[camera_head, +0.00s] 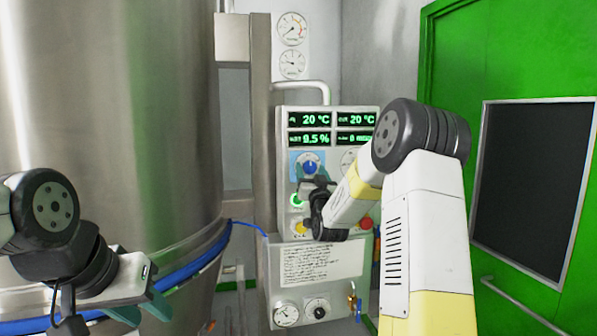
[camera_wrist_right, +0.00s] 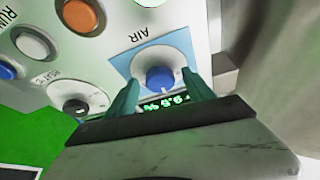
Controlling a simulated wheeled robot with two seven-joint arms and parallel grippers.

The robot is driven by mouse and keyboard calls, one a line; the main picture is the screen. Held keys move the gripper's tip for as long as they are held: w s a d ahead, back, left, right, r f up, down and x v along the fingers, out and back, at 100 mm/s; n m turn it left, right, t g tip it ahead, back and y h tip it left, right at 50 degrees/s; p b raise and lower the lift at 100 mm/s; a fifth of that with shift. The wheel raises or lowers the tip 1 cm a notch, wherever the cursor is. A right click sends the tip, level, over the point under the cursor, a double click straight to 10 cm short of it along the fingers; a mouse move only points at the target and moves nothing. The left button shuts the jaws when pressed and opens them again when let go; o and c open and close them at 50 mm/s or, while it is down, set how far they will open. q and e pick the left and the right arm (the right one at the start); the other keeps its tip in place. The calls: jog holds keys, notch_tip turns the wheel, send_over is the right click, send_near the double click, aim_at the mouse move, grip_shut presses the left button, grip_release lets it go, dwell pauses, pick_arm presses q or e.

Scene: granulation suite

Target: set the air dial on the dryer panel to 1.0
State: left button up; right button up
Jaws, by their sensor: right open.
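The dryer panel (camera_head: 322,222) stands at the centre of the head view, its upper displays lit green. The air dial (camera_head: 310,164) is a blue knob on a light blue plate near the panel's upper left. In the right wrist view the blue air dial (camera_wrist_right: 159,79) sits under the word AIR, and its scale is too small to read. My right gripper (camera_wrist_right: 157,95) is open, with one teal finger on each side of the dial; contact cannot be told. In the head view my right gripper (camera_head: 312,186) partly covers the panel just below the dial. My left gripper (camera_head: 145,308) is at lower left, its teal fingers apart, away from the panel.
A large steel vessel (camera_head: 110,120) fills the left. A green door (camera_head: 530,45) stands at right. Gauges (camera_head: 291,28) hang above.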

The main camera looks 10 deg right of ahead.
jog(key=shift+w+r, duration=0.15)
jog(key=shift+w, duration=0.15)
grip_shut()
jog(key=shift+n+y, duration=0.4)
jog(key=shift+n, duration=0.1)
jog(key=n+y, duration=0.2)
jog(key=n, duration=0.2)
jog(key=n+y, duration=0.2)
jog(key=n, duration=0.2)
jog(key=shift+d+g, duration=0.15)
jog(key=shift+g, duration=0.15)
jog(key=n+g+y, duration=0.1)
jog(key=n, duration=0.3)
jog(key=n+g+y, duration=0.1)
jog(key=n+y, duration=0.1)
jog(key=n, duration=0.2)
jog(key=shift+d, duration=0.15)
